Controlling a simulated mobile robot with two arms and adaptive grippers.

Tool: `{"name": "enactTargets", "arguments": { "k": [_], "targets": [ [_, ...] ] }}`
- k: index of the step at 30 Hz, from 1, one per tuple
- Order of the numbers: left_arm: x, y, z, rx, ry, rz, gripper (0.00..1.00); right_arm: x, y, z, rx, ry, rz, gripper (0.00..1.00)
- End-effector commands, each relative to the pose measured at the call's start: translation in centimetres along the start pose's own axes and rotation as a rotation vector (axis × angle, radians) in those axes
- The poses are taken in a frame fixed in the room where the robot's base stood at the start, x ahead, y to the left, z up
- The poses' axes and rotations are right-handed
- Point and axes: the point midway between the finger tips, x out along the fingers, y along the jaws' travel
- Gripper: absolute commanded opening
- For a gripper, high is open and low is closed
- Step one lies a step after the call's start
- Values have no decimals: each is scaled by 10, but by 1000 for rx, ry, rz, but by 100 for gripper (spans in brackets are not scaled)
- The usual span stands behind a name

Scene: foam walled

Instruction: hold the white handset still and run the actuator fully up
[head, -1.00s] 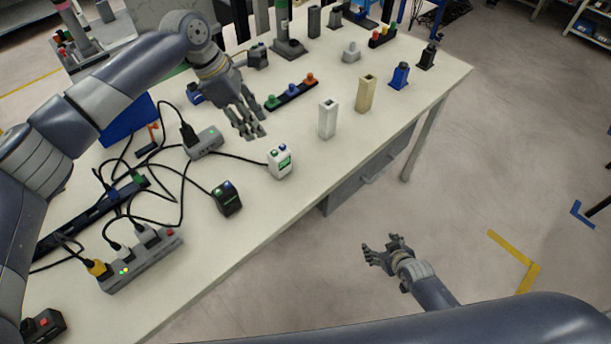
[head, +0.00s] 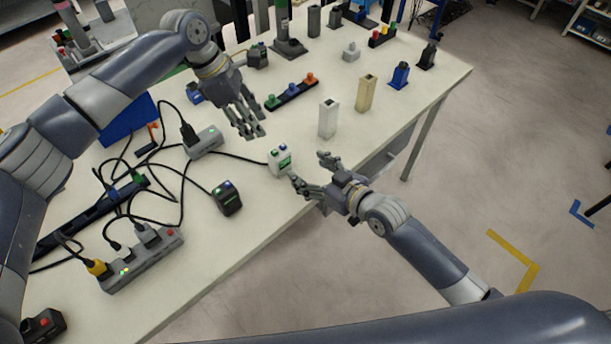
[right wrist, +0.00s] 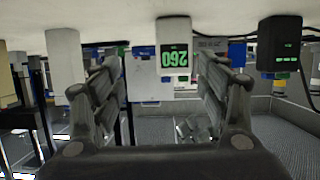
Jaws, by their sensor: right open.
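The white handset (head: 279,161) stands on the table near its front edge, with a green display and coloured buttons on top. In the right wrist view the handset (right wrist: 174,48) appears upside down between the fingers, its display showing 260. My right gripper (head: 309,172) is open just in front of the handset, its fingers pointing towards it; the fingers also frame it in the right wrist view (right wrist: 157,78). My left gripper (head: 252,130) is open and empty above the table, behind and left of the handset. I cannot tell which device is the actuator.
A black handset (head: 228,197) stands left of the white one. A white block (head: 327,119) and a beige block (head: 366,94) stand to the right. A button strip (head: 291,91) lies behind. Cables run from a power strip (head: 142,260) across the left side.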

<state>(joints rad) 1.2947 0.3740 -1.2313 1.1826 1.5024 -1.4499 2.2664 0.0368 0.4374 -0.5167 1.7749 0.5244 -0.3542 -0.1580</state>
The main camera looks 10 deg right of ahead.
Motion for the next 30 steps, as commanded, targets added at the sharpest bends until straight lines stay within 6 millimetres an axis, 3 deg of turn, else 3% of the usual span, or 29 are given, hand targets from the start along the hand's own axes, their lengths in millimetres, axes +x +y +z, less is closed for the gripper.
{"name": "enactTargets", "arguments": {
  "k": [6,21,30],
  "targets": [
    [0,0,0,0,0,0,33,9,-20,6,14,-8,-29,68],
    [0,0,0,0,0,0,33,80,-22,6,13,-8,-29,68],
    [0,0,0,0,0,0,33,107,-22,7,12,-8,-28,68]
  ]
}}
